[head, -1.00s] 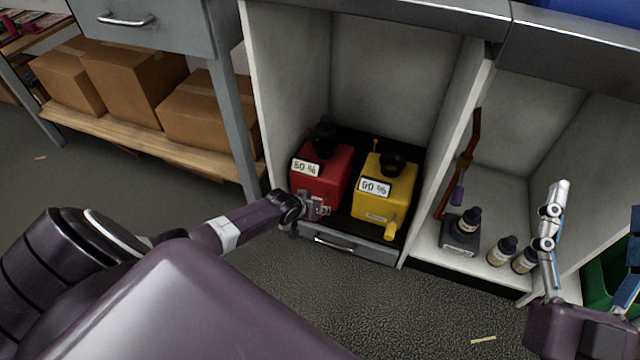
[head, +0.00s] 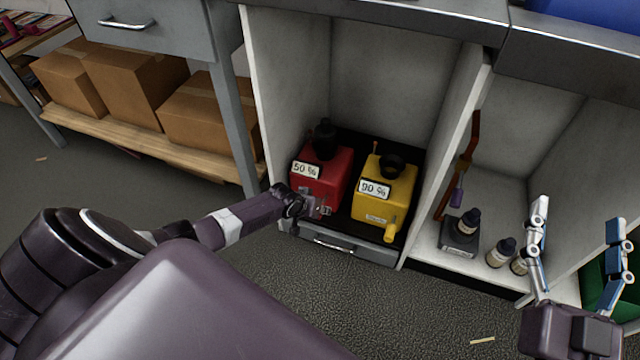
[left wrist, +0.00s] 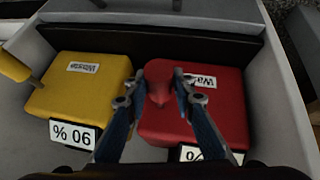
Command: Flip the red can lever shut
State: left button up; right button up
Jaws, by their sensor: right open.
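The red can (head: 322,172) stands in the left cabinet bay, with a black cap on top and a 50 % label. In the left wrist view its red lever (left wrist: 159,82) lies between the fingertips of my left gripper (left wrist: 161,76). The fingers stand apart, very close to the lever on both sides; I cannot tell whether they press on it. In the head view my left gripper (head: 312,206) is at the can's front lower edge and hides the lever. My right gripper (head: 577,215) is open and empty at the right.
A yellow can (head: 385,192) with a 90 % label stands close to the right of the red can; its yellow lever (head: 390,231) sticks out in front. White cabinet walls enclose both cans. Small dark-capped bottles (head: 501,253) stand in the right bay. The floor in front is mostly clear.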

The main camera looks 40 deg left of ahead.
pick_arm(q)
jog(key=o, duration=0.3)
jog(key=v, duration=1.2)
jog(key=shift+d, duration=0.1)
dwell(0.6)
